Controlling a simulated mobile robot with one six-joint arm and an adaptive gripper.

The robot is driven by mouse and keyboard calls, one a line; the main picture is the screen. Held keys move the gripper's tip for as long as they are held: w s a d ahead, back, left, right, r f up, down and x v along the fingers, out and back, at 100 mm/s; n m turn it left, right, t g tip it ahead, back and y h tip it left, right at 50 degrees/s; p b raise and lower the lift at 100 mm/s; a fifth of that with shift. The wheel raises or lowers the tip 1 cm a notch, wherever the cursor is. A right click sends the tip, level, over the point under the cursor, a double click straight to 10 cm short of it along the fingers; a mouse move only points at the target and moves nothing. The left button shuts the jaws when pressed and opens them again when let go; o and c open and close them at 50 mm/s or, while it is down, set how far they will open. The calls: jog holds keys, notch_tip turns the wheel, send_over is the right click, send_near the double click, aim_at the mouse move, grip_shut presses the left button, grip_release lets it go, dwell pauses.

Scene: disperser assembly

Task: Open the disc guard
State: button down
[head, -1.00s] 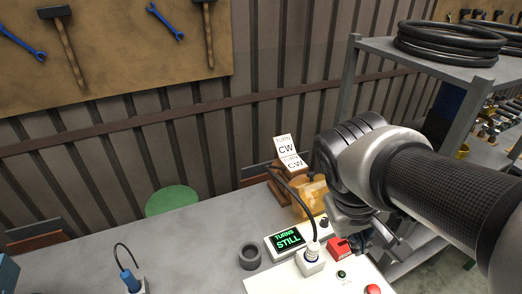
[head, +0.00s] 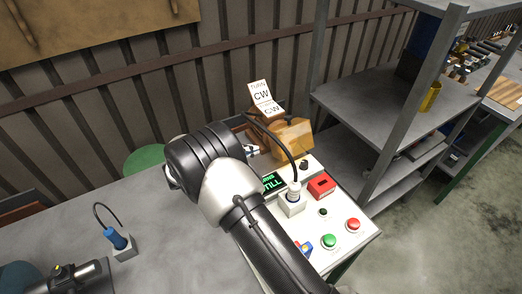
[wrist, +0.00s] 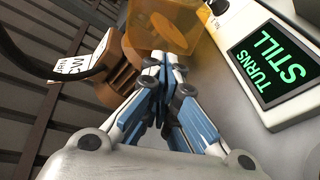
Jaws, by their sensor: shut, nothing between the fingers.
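The disc guard (head: 293,138) is an amber, see-through cover on the brown machine at the back of the bench, behind the control box. In the wrist view the guard (wrist: 185,22) fills the top middle, over brown round machine parts (wrist: 117,75). My gripper (wrist: 165,62) is shut and empty, its fingertips just below the guard in the picture; I cannot tell whether they touch it. In the head view my gripper (head: 252,150) is partly hidden by my arm and lies left of the guard. What the guard covers is not clear.
A display reading "TURNS STILL" (wrist: 268,62) sits close on the right. A black cable arches from a plug (head: 293,196) past the guard. A red block (head: 321,186) and push buttons (head: 352,225) are on the white control box. "CW" cards (head: 262,95) stand behind.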

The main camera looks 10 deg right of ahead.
jog(key=a+f, duration=0.1)
jog(key=f, duration=0.1)
jog(key=a+f+n+t, duration=0.1)
jog(key=f, duration=0.1)
jog(key=w+a+f+t, duration=0.1)
jog(key=shift+a+f+n, duration=0.4)
jog(key=shift+w+f+t, duration=0.15)
jog(key=shift+f+t, duration=0.05)
jog(key=shift+t, duration=0.1)
jog(key=b+x, duration=0.2)
jog(key=x, duration=0.7)
jog(key=shift+d+f, duration=0.1)
jog(key=shift+d, duration=0.05)
jog(key=shift+w+d, duration=0.15)
jog(key=shift+d, duration=0.15)
jog(key=shift+s+d+r, duration=0.25)
jog(key=shift+s+r, duration=0.25)
jog(key=shift+s, duration=0.25)
jog(key=shift+s+d+r, duration=0.3)
jog(key=shift+s+r, duration=0.25)
jog(key=shift+s, duration=0.2)
